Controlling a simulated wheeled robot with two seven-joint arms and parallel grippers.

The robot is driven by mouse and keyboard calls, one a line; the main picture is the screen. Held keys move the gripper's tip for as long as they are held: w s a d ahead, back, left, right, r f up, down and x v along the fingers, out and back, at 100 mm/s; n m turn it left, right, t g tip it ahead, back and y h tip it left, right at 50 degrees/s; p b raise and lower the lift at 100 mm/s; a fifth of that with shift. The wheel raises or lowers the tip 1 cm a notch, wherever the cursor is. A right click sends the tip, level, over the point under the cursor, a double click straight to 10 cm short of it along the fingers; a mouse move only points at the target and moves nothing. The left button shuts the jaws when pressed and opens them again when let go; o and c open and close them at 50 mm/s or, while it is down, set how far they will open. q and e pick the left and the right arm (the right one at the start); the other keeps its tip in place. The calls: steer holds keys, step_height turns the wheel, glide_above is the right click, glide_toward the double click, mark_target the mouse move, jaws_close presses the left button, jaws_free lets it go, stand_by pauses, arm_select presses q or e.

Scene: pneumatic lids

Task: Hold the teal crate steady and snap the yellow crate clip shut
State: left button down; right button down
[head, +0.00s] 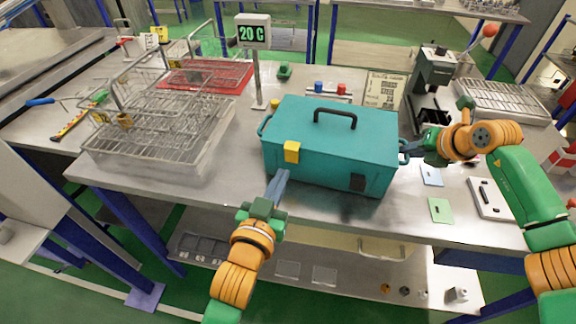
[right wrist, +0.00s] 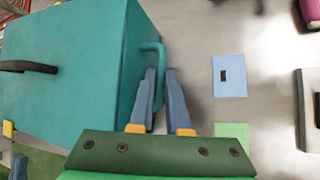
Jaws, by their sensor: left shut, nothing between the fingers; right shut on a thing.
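The teal crate (head: 330,125) stands upright on the steel bench, its lid down, with a black handle (head: 335,117) on top. The yellow clip (head: 291,152) sits at the front upper edge, left of the middle; I cannot tell whether it is latched. My left gripper (head: 281,176) is shut and empty, its tips just below the clip at the crate's front; contact is unclear. My right gripper (head: 408,152) is shut on the teal side handle (right wrist: 158,56) at the crate's right end. The right wrist view shows its blue fingers (right wrist: 161,85) around that handle.
Wire baskets (head: 160,125) fill the bench to the left. A 20 C display post (head: 252,35) stands behind the crate. A dark green press (head: 432,80) is at the back right. Blue card (head: 431,175) and green card (head: 441,210) lie to the right. Bench in front of the crate is bare.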

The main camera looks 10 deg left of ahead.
arm_select(q)
steer(key=shift+s, duration=0.25)
steer(key=w, duration=0.4)
steer(key=shift+w+d+r, duration=0.1)
steer(key=shift+w+d, duration=0.1)
steer(key=shift+w, duration=0.05)
steer(key=f, duration=0.1)
steer(key=s+f, duration=0.1)
steer(key=f, duration=0.1)
steer(key=s+f, duration=0.1)
steer(key=f, duration=0.1)
steer(key=shift+s+a+f, duration=0.1)
steer(key=shift+s+f, duration=0.1)
steer(key=shift+s, duration=0.05)
steer(key=s, duration=0.7)
steer(key=s+f+m+g, duration=0.1)
steer(key=s+f+g, duration=0.3)
steer(key=f, duration=0.9)
steer(key=s+f+m+g, duration=0.1)
steer(key=s+f+g, duration=0.3)
steer(key=f, duration=1)
steer(key=shift+s+f, duration=0.25)
steer(key=shift+s, duration=0.5)
